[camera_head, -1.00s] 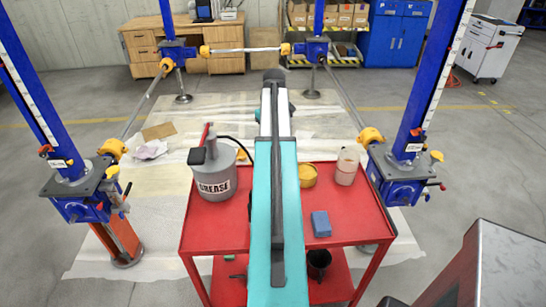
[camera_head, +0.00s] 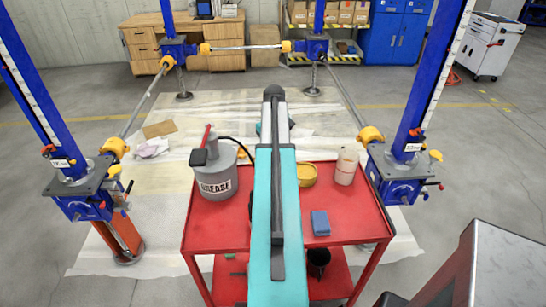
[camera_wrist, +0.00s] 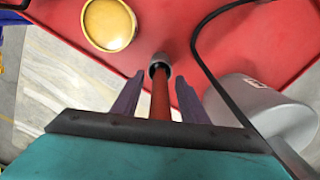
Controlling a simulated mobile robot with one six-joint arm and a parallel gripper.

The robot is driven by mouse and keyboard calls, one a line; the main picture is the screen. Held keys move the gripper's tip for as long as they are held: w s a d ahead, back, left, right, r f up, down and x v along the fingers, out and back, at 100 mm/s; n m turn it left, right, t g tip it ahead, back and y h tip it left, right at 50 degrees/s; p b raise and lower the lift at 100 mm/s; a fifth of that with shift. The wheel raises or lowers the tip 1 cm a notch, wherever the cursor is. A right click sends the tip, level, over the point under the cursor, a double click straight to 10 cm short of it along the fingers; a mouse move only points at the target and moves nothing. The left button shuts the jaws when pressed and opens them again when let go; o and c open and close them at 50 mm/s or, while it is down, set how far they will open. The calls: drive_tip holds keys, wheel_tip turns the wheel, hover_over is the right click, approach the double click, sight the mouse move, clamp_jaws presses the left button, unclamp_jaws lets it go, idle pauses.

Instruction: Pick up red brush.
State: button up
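In the wrist view, a red brush (camera_wrist: 160,98) shows as a red shaft with a grey end piece over the red tabletop. Its shaft lies between the two purple fingers of my gripper (camera_wrist: 158,100), with a visible gap on each side. My gripper is open and does not appear to touch the brush. The shaft's near end is hidden behind the dark gripper edge. In the head view, my teal arm stretches across the table and hides the brush and the fingers.
The red cart (camera_head: 345,210) carries a grey grease can (camera_head: 215,178) with a black hose, a yellow round tin (camera_head: 306,174), a whitish bottle (camera_head: 347,166) and a blue block (camera_head: 320,223). Blue screw-jack columns (camera_head: 432,85) stand around it.

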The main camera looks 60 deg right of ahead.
clamp_jaws()
drive_tip(key=shift+r, duration=0.1)
idle(0.4)
drive_tip(key=shift+r+b, duration=1.4)
drive_tip(key=shift+r, duration=3.55)
